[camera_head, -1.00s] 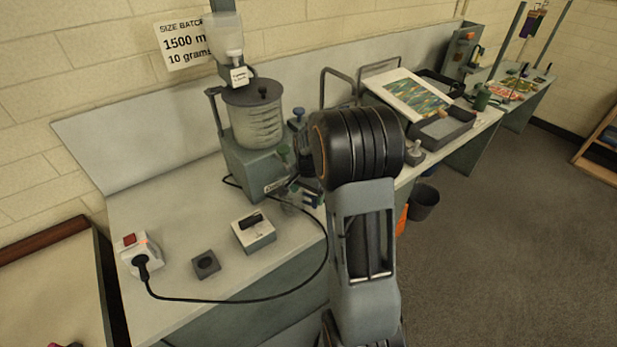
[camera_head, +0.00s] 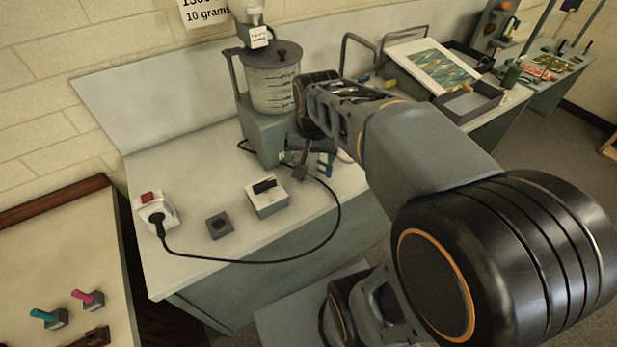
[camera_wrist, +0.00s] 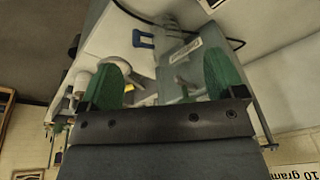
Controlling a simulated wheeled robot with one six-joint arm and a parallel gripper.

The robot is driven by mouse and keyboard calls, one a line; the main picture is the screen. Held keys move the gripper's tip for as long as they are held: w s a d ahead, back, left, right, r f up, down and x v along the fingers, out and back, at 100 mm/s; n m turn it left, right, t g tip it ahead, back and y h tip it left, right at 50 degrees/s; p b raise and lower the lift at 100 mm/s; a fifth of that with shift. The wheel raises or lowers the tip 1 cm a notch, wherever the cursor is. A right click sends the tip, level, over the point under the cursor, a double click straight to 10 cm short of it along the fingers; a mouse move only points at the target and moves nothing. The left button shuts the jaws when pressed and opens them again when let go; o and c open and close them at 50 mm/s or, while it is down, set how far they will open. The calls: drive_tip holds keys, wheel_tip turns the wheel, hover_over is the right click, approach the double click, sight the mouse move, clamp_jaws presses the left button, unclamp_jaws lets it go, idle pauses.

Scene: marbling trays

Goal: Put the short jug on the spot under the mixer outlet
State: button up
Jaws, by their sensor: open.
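The mixer (camera_head: 272,90) is a clear graduated tank with a dark lid on a grey-green base at the back of the bench. Its outlet and the spot under it are hidden behind my gripper (camera_head: 304,166), which is in front of the base, low over the bench. A small piece with a blue handle (camera_head: 325,168) shows beside my gripper; it may be the short jug, but its body is mostly hidden. A blue handle shape (camera_wrist: 143,38) also shows in the wrist view, beyond the fingers. My green fingers are apart, with nothing clearly held between them.
A white switch box (camera_head: 266,197), a dark square block (camera_head: 219,225) and a plugged socket box (camera_head: 157,211) are on the bench front left. A black cable (camera_head: 300,250) loops over the bench edge. A print board (camera_head: 434,66) and dark trays (camera_head: 468,103) are at right.

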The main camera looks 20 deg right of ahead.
drive_tip(key=s+a+n+t, duration=0.2)
drive_tip(key=s+a+n, duration=0.2)
drive_tip(key=s, duration=0.3)
drive_tip(key=shift+s+a+f+n, duration=0.15)
drive_tip(key=shift+s+f+n, duration=0.15)
drive_tip(key=shift+n, duration=0.5)
drive_tip(key=shift+c, duration=0.3)
